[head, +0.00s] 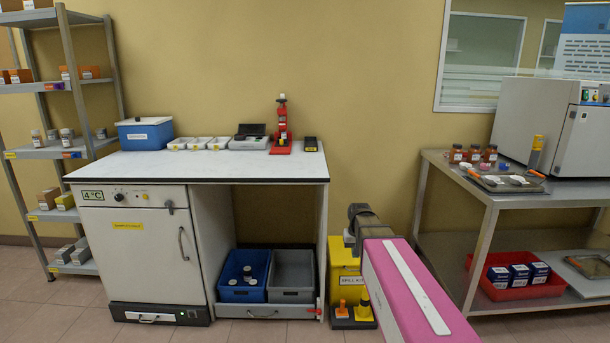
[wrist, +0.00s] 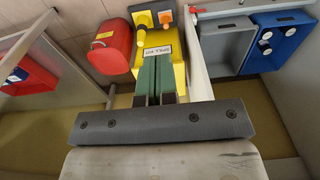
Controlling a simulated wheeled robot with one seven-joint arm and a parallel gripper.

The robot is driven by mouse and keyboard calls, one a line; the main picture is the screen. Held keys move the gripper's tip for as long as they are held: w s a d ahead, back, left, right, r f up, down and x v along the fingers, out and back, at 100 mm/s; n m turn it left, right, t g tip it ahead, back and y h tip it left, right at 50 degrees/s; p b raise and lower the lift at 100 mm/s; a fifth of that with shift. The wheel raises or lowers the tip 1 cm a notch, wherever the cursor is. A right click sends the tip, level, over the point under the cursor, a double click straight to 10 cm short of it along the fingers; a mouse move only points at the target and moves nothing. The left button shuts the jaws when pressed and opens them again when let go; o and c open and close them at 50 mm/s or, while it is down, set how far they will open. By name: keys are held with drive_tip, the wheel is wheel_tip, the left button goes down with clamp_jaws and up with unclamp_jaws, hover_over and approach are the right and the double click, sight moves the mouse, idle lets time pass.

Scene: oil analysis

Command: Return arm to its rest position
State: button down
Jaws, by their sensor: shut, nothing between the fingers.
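My arm, with a pink link (head: 405,290), reaches forward at the lower middle of the head view. My gripper (wrist: 155,75) shows two green fingers pressed together in the wrist view, shut and empty. In the head view its dark end (head: 358,218) is in front of the wall, just right of the white bench (head: 210,168). The gripper overlaps a yellow spill bin (head: 342,265) in the head view; the bin (wrist: 160,45) also lies beyond the fingertips in the wrist view. I cannot tell the exact gap between them.
A steel table (head: 470,185) with jars, a tray and a white instrument (head: 550,120) stands at right. A red tray (head: 508,290) is on its lower shelf. Blue (head: 243,293) and grey (head: 292,270) bins sit under the bench. A metal shelf (head: 75,90) stands at left.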

drive_tip(key=s+f, duration=0.4)
drive_tip(key=s, duration=0.4)
drive_tip(key=s+f, duration=0.3)
drive_tip(key=s, duration=0.5)
drive_tip(key=shift+s+f+g, duration=0.15)
drive_tip(key=shift+f+g, duration=0.2)
drive_tip(key=shift+g, duration=0.05)
